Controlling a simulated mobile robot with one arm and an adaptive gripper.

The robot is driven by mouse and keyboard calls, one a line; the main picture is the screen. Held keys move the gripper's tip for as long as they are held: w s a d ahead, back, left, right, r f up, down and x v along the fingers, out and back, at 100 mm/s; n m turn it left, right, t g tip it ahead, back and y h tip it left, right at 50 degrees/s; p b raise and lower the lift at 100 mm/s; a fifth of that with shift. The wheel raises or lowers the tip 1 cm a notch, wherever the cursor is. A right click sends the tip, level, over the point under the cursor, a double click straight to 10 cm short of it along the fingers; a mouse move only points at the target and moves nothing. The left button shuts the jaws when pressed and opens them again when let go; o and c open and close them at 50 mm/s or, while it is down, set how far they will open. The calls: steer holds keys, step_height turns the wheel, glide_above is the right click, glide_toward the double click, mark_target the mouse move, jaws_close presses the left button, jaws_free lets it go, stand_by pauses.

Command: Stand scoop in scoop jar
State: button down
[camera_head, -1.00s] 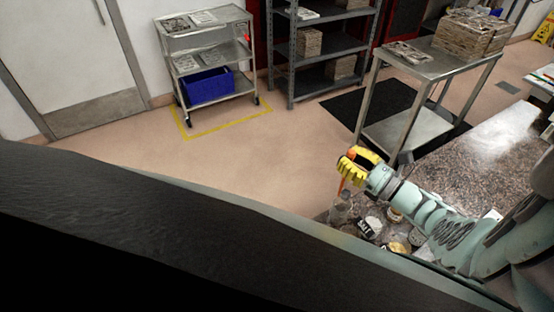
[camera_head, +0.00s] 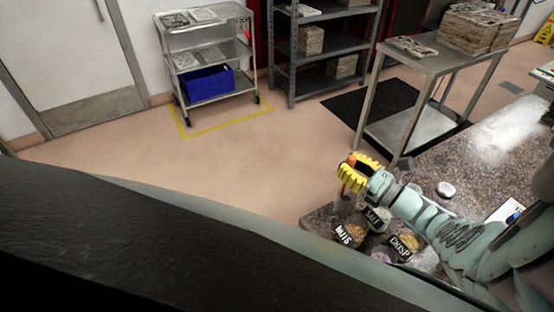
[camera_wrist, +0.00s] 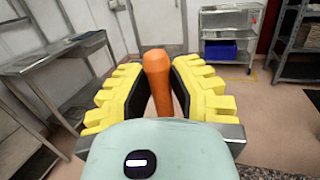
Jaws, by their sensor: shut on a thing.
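My gripper (camera_head: 357,173), with yellow toothed fingers, is shut on the orange handle of the scoop (camera_wrist: 157,80). In the wrist view the handle stands up between the two fingers. In the head view a little orange shows around the fingers, and the scoop's lower end is hard to make out. A clear jar-like shape (camera_head: 343,206) is just below the gripper at the counter's left end. I cannot tell whether it is the scoop jar, or whether the scoop is inside it or above it.
Containers labelled NUTS (camera_head: 351,235), SALT (camera_head: 376,218) and CRISPY (camera_head: 404,244) crowd the counter below my arm. A small white-topped jar (camera_head: 445,189) stands farther back on the speckled counter (camera_head: 470,150). Bare floor lies left of the counter.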

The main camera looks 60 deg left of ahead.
mark_target(352, 156)
steer(key=shift+f+b, duration=0.3)
steer(key=shift+f, duration=0.2)
steer(key=c, duration=0.9)
jaws_free()
steer(key=shift+o, duration=0.2)
steer(key=shift+r, duration=0.1)
steer(key=shift+s+r, duration=0.25)
steer(key=shift+r, duration=0.3)
steer(key=shift+w+r, duration=0.35)
steer(key=shift+r, duration=0.3)
steer(key=shift+s+r, duration=0.1)
steer(key=shift+r, duration=3.65)
